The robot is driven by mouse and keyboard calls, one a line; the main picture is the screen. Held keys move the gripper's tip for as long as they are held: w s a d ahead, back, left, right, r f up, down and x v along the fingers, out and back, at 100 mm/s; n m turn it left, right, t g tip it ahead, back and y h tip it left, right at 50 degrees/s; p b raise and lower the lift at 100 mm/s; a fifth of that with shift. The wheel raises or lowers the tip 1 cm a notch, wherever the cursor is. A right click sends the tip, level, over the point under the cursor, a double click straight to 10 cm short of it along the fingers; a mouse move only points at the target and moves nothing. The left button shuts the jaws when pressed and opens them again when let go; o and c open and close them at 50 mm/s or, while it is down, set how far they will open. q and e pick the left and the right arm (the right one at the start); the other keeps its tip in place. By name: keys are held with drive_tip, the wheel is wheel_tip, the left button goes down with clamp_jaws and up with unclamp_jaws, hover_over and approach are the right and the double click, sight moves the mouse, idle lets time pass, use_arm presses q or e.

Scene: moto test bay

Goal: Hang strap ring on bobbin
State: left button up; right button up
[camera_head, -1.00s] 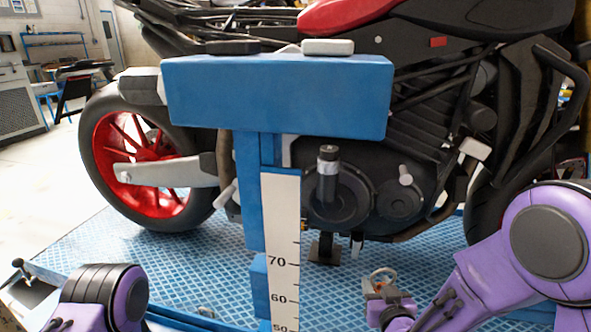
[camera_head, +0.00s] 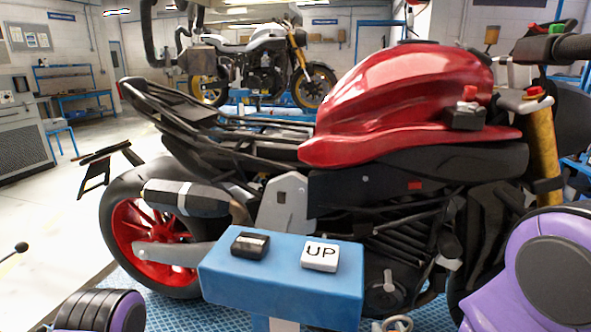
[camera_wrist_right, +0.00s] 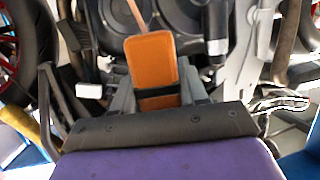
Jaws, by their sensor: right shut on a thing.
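My right gripper (camera_wrist_right: 152,98) is shut on an orange padded piece with a dark band, which looks like the strap (camera_wrist_right: 152,62). A thin pale strip runs up from its top. In the head view a pale metal ring (camera_head: 398,323) shows at the bottom edge; the gripper itself is below the picture there. The ring looks apart from the motorcycle. My left gripper is out of view; only a purple and black arm link shows at lower left. The swingarm (camera_head: 165,253) is beside the red rear wheel (camera_head: 140,225). I cannot make out a bobbin for certain.
A blue box (camera_head: 280,295) with a black button (camera_head: 250,245) and a white UP button (camera_head: 320,256) stands in front of the red motorcycle (camera_head: 390,105). Blue patterned decking (camera_head: 165,308) lies below. A second motorcycle (camera_head: 255,62) stands behind.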

drive_tip(key=shift+s+r, duration=0.1)
drive_tip(key=shift+r, duration=0.3)
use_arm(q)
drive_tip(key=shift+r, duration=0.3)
use_arm(e)
drive_tip(key=shift+f, duration=0.15)
